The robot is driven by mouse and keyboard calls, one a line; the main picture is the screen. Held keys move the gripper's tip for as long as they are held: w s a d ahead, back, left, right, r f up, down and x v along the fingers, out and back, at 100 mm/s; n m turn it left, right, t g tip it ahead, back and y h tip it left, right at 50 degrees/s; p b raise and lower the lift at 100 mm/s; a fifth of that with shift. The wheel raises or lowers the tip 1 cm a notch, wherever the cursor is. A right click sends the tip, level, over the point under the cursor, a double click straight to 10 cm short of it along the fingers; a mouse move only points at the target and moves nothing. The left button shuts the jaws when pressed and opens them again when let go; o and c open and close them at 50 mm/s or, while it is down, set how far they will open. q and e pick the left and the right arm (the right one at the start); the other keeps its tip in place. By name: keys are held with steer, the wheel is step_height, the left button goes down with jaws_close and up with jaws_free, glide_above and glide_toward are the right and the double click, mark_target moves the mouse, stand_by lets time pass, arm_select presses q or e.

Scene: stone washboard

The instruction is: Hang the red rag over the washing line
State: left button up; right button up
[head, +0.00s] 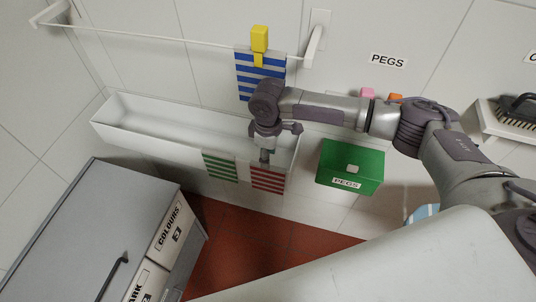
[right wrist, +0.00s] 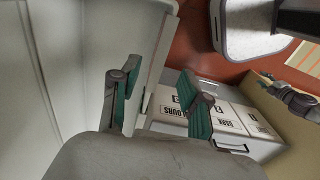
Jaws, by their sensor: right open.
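The red-striped rag (head: 268,179) hangs over the front wall of the white trough. The white washing line (head: 160,40) runs along the tiled wall above. A blue-striped rag (head: 247,76) hangs on it under a yellow peg (head: 260,40). My right gripper (head: 265,156) points down at the trough's front rim, just above the red rag. In the right wrist view its teal-padded fingers (right wrist: 160,103) are apart, with the trough wall showing between them. The red stripes cannot be made out there.
A green-striped rag (head: 220,167) hangs left of the red one on the trough (head: 130,122). A green PEGS box (head: 350,166) is to the right. A grey cabinet (head: 85,225) with labelled boxes stands at lower left. A brush (head: 519,108) lies on a shelf far right.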

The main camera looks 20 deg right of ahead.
steer(key=shift+f+b, duration=1.3)
steer(key=shift+b, duration=0.05)
steer(key=shift+f, duration=0.25)
steer(key=shift+f+b, duration=0.95)
steer(key=shift+f, duration=1.6)
jaws_close()
steer(key=shift+r, duration=0.15)
